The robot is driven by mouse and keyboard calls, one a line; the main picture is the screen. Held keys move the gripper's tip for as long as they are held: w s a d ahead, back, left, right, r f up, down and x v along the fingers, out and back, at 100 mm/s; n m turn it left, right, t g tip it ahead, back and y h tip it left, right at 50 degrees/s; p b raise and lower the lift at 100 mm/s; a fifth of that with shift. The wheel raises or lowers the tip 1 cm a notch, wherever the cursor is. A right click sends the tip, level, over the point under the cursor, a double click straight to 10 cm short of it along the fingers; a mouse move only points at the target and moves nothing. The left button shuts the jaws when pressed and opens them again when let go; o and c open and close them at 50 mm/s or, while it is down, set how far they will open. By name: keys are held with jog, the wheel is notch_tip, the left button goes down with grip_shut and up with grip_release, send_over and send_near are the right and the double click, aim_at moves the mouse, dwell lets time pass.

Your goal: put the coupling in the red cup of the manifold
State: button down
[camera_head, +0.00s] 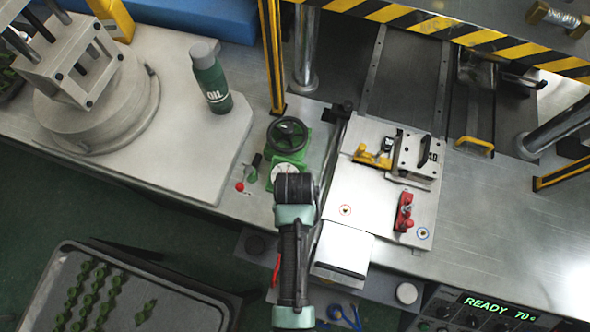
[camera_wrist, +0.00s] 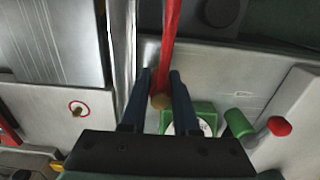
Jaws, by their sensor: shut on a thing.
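The coupling (camera_wrist: 160,101) shows in the wrist view as a small brass-coloured end on a red hose (camera_wrist: 171,40). It sits between the two dark fingers of my gripper (camera_wrist: 161,76), which is shut on it. In the head view my wrist hides the fingers and the coupling; a bit of the red hose (camera_head: 277,268) shows beside my arm. A red-ringed spot (camera_head: 345,210) on the pale plate looks like the manifold's red cup. In the wrist view this red ring (camera_wrist: 77,108), with a small brass piece inside, lies left of my gripper, apart from the coupling.
A green valve with a gauge (camera_head: 286,172) stands close to my wrist, with a red-knobbed lever (camera_head: 240,187) to its left. A blue-ringed spot (camera_head: 423,233), a red clamp (camera_head: 404,212) and a yellow clamp (camera_head: 371,157) are to the right. An oil bottle (camera_head: 211,78) stands farther back.

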jog(key=shift+f, duration=0.4)
jog(key=shift+f, duration=0.1)
jog(key=c, duration=0.9)
grip_release()
jog(key=shift+c, duration=0.2)
